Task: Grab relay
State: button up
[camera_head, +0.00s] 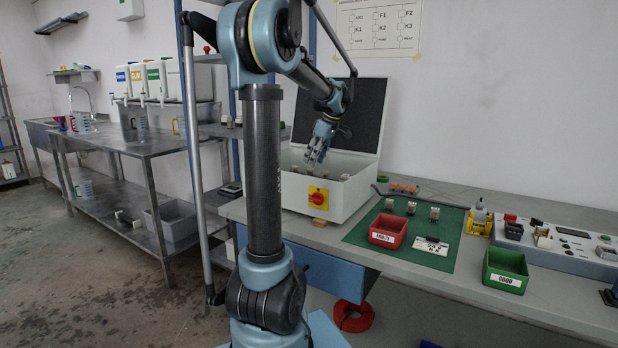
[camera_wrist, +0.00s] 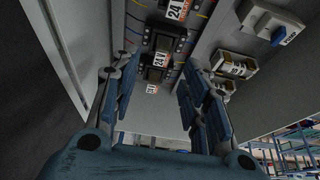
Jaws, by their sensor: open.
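My gripper (camera_head: 318,150) is above the open white cabinet (camera_head: 325,200), pointing down into it. In the wrist view my gripper (camera_wrist: 160,97) has its two blue-padded fingers wide apart with nothing between them. Beyond the fingertips, dark sockets or relays with orange-and-white "24 V" labels stand in a row; one labelled unit (camera_wrist: 158,62) lies nearly in line with the gap. A pale unit (camera_wrist: 236,66) with a white label sits to the right of the row. In the head view several small tan units show inside the cabinet, partly hidden by my gripper and the front wall.
A red bin (camera_head: 388,231), small upright units (camera_head: 411,207) and a small meter-like device (camera_head: 431,245) are on the green mat (camera_head: 360,236). A green bin (camera_head: 505,270) stands right of it, near a grey test panel (camera_head: 570,252). The cabinet's raised lid (camera_head: 340,112) stands behind my gripper.

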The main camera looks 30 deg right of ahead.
aim_at(310, 169)
jog(key=shift+x, duration=2.25)
jog(key=shift+s, duration=0.1)
grip_shut()
